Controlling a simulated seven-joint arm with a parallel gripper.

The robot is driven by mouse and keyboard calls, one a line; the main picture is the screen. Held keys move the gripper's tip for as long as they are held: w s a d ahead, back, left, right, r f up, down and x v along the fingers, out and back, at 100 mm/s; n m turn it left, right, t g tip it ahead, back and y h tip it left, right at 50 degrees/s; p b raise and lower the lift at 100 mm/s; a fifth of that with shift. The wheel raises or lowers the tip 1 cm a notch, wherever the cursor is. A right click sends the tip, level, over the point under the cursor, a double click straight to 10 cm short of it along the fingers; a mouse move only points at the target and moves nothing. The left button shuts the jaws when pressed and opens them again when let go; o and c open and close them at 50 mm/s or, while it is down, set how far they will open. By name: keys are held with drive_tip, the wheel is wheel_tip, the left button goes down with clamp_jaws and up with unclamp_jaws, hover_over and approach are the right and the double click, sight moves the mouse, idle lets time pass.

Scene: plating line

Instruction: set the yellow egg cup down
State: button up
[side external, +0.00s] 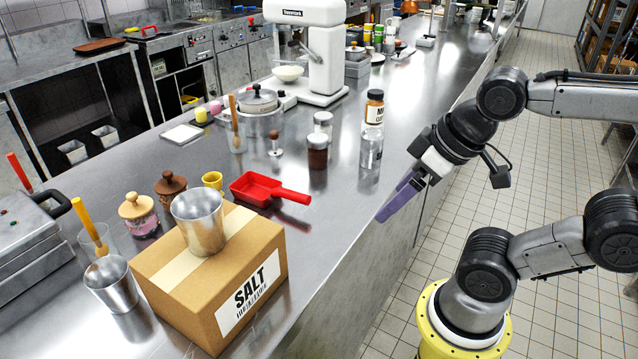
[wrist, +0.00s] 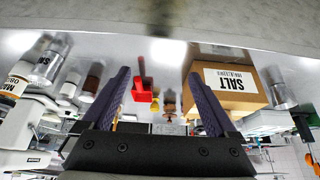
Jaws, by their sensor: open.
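The small yellow egg cup (side external: 213,181) stands on the steel counter (side external: 335,215), behind the salt box and left of the red pan. In the wrist view the picture is upside down, and the egg cup (wrist: 155,102) shows small between the fingers, well beyond them. My gripper (side external: 384,217) is at the counter's right edge, apart from the egg cup. Its two purple fingers are spread with nothing between them, as the wrist view of the gripper (wrist: 158,74) shows.
A red pan (side external: 258,188) lies between the egg cup and my gripper. A salt box (side external: 187,272) carries a metal cup (side external: 200,222). A brown lidded pot (side external: 171,187) stands left of the egg cup. Jars (side external: 318,152) stand farther back. Counter right of the pan is clear.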

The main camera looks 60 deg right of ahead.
drive_tip(key=shift+w, duration=0.1)
drive_tip(key=w+r+t, duration=0.4)
drive_tip(key=w+t, duration=0.1)
drive_tip(key=w, duration=0.7)
drive_tip(key=w+r+t, duration=0.4)
drive_tip(key=w+t, duration=0.1)
drive_tip(key=w, duration=0.7)
drive_tip(key=w+f, duration=0.6)
drive_tip(key=f, duration=0.3)
drive_tip(key=g, duration=0.1)
approach(219, 180)
drive_tip(key=v, duration=0.3)
drive_tip(key=shift+r, duration=0.1)
drive_tip(key=shift+w+f, duration=0.25)
drive_tip(key=x, duration=1.3)
drive_tip(key=shift+w, duration=0.2)
drive_tip(key=c, duration=1.4)
drive_tip(key=shift+r, duration=0.1)
clamp_jaws()
